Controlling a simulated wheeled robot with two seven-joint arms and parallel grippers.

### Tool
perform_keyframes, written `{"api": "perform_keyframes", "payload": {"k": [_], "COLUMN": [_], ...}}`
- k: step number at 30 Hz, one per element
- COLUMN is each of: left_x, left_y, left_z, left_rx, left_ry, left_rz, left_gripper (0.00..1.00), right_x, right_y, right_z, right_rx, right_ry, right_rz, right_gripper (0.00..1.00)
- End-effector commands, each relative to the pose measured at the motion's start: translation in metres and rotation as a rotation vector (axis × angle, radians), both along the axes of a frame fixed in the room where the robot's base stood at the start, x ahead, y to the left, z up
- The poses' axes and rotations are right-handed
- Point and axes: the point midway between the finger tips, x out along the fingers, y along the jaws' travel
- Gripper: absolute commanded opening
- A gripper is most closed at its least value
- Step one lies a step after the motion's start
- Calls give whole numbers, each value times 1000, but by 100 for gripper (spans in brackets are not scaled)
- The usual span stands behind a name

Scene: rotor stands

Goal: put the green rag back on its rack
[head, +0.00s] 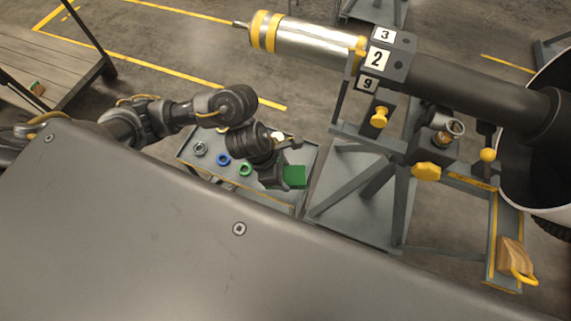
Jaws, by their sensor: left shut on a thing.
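My left gripper (284,176) reaches in from the left over a low grey tray (308,157). It is shut on the green rag (295,177), which shows as a small flat green patch at the fingertips. The gripper hides part of the rag, and I cannot tell whether the rag touches the tray. No rack for the rag can be clearly made out. My right gripper is out of view.
The tray holds a grey ring (200,149), a blue ring (223,160) and a green ring (245,169). A grey stand (360,205) carries a long rotor shaft (465,92) at the right. A wooden bench (48,60) stands far left.

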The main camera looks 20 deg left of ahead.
Motion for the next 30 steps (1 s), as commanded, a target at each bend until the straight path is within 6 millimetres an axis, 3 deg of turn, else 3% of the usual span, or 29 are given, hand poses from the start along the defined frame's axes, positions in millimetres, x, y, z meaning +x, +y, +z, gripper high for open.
{"api": "perform_keyframes", "payload": {"k": [4,7,12,20,30], "left_x": [36,50,69,77,80], "left_y": [14,19,26,28,30], "left_z": [-21,-44,-64,-70,-105], "left_rx": [0,-3,-3,0,-1], "left_ry": [6,10,4,0,3], "left_rz": [9,7,3,-2,-1], "left_gripper": [36,36,36,36,36], "right_x": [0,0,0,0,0], "right_y": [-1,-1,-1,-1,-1], "right_z": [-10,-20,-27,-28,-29], "right_rx": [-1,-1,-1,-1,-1], "right_ry": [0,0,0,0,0], "right_rz": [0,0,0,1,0], "right_gripper": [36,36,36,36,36]}}
